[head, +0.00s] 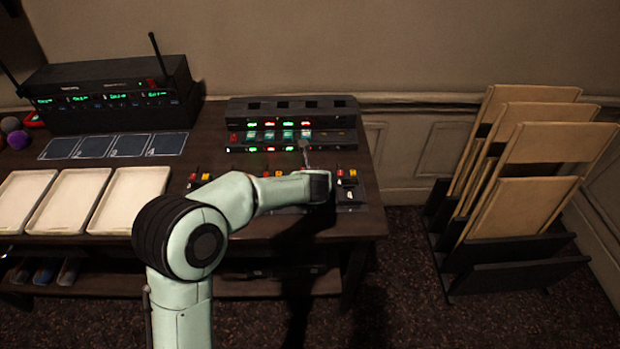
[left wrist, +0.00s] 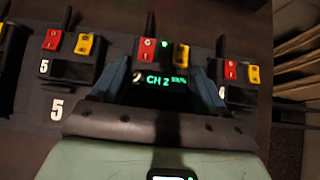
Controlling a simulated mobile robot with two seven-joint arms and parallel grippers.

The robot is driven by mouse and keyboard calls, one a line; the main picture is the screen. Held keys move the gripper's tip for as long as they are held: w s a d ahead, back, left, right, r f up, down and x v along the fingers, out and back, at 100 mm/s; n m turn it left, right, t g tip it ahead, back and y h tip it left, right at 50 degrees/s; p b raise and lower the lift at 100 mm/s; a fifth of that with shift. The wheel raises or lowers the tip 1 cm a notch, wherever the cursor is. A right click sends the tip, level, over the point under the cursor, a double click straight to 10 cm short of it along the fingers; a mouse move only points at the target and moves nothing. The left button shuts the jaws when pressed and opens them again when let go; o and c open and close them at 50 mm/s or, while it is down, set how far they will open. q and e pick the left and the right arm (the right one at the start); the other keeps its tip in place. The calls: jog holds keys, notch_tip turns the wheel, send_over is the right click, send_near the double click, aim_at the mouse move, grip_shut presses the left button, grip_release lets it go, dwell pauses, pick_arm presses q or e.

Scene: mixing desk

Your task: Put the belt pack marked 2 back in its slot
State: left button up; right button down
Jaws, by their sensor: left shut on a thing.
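My left gripper (left wrist: 166,88) is shut on a dark belt pack (left wrist: 150,98), with one blue finger on each side. The pack's green display reads CH 2; it has a red button, a small green light and an antenna pointing up the picture. In the head view, my left gripper (head: 320,187) is over the desk's right part, and my arm hides most of the row.
A rack with red and green lights (head: 290,148) stands behind the row. A pack beside a 4 label (head: 347,176) is at the right. White trays (head: 125,200) and a black receiver unit (head: 110,110) are at the left. A folder stand (head: 510,270) is beyond the desk's right edge.

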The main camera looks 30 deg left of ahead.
pick_arm(q)
jog(key=shift+f+b, duration=0.45)
dwell(0.4)
jog(key=o, duration=1.1)
jog(key=shift+r+p, duration=2.45)
jog(key=shift+r, duration=0.2)
jog(key=shift+r+p, duration=0.8)
jog(key=shift+r, duration=0.05)
